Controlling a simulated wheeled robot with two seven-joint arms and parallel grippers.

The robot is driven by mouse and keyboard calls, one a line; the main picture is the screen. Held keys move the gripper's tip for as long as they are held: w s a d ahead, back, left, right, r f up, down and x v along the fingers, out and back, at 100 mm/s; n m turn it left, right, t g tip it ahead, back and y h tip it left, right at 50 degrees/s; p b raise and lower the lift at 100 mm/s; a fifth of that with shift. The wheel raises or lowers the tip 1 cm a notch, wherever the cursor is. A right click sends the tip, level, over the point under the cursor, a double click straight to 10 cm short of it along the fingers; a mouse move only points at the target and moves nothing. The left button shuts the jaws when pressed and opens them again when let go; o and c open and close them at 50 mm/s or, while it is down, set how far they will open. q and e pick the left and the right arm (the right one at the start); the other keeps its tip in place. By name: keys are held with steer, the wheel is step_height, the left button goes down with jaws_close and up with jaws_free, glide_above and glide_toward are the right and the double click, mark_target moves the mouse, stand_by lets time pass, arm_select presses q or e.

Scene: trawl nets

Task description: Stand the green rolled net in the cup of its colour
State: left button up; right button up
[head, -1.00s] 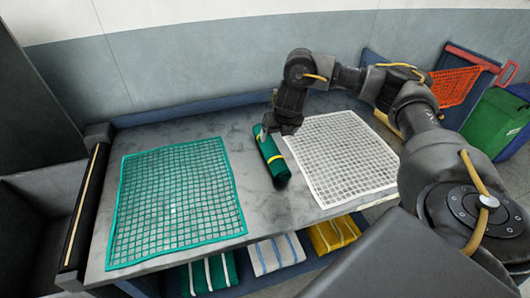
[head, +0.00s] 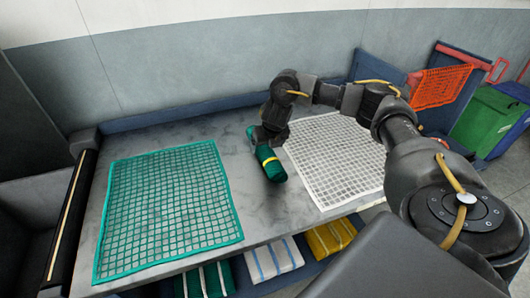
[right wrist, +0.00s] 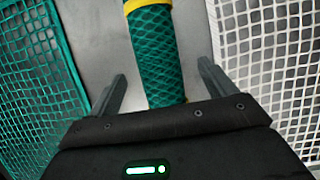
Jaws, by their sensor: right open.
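The green rolled net (head: 274,170) with yellow bands lies on the grey table between two flat nets. My right gripper (head: 261,148) is down over its middle and hides part of it. In the right wrist view the roll (right wrist: 155,60) lies between the two open fingers (right wrist: 161,72), with gaps on both sides. One yellow band shows at the top of that view. I see no cup of the roll's colour in these frames. My left gripper is not in view.
A flat green net (head: 170,210) lies on the left of the table and a flat white net (head: 335,160) on the right. Folded nets (head: 272,258) sit on a shelf below the front edge. A green bin (head: 487,122) and an orange net (head: 440,87) stand at the right.

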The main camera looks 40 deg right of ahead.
mark_target(265, 146)
steer(key=x, duration=0.5)
steer(key=shift+w+d+p, duration=0.1)
steer(key=shift+p, duration=0.25)
steer(key=shift+r, duration=0.1)
steer(key=c, duration=1.5)
steer(key=shift+w, duration=0.1)
steer(key=shift+c, duration=0.2)
steer(key=shift+r+b, duration=0.3)
steer(key=shift+r, duration=0.3)
steer(key=v, duration=0.3)
steer(key=a+v, duration=0.1)
steer(key=v, duration=0.2)
steer(key=shift+a, duration=0.1)
steer(key=v, duration=0.1)
steer(key=p+v, duration=0.1)
steer(key=shift+a+r, duration=0.25)
steer(key=shift+r, duration=0.05)
steer(key=s+a+r+p, duration=0.3)
steer(key=s+a, duration=0.3)
steer(key=s, duration=0.2)
steer(key=shift+r, duration=0.4)
steer(key=shift+s+m, duration=0.1)
steer(key=shift+m, duration=0.2)
